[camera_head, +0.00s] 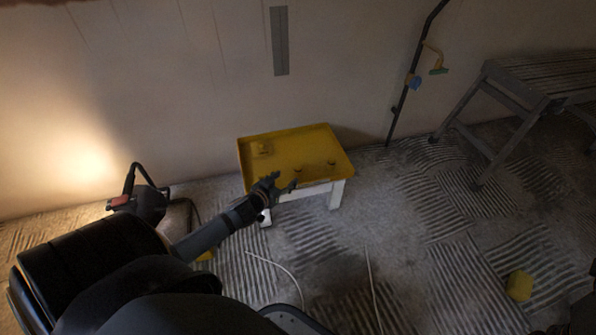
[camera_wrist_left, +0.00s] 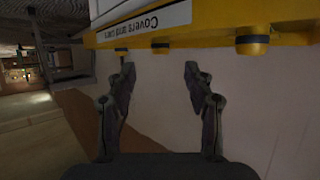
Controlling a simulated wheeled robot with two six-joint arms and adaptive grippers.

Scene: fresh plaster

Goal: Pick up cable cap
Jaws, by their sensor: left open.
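Small caps stand in a yellow tray (camera_head: 290,140) on a white stool. In the head view, two dark caps, one (camera_head: 298,169) and another (camera_head: 331,163), sit near the tray's front, and a yellow piece (camera_head: 262,149) is at the back left. Which one is the cable cap, I cannot tell. My left gripper (camera_head: 277,186) is open and empty at the tray's front edge. The left wrist view appears upside down; the open fingers (camera_wrist_left: 159,75) point at the tray's labelled side (camera_wrist_left: 145,22), with a small yellow-and-dark cap (camera_wrist_left: 160,46) between them and a larger one (camera_wrist_left: 252,42) to the right. My right gripper is not in view.
A work lamp (camera_head: 148,203) stands on the floor at left. A dark pole (camera_head: 412,80) leans against the wall, and a grey bench (camera_head: 530,85) stands at right. A yellow block (camera_head: 519,285) and pale cables (camera_head: 372,285) lie on the floor.

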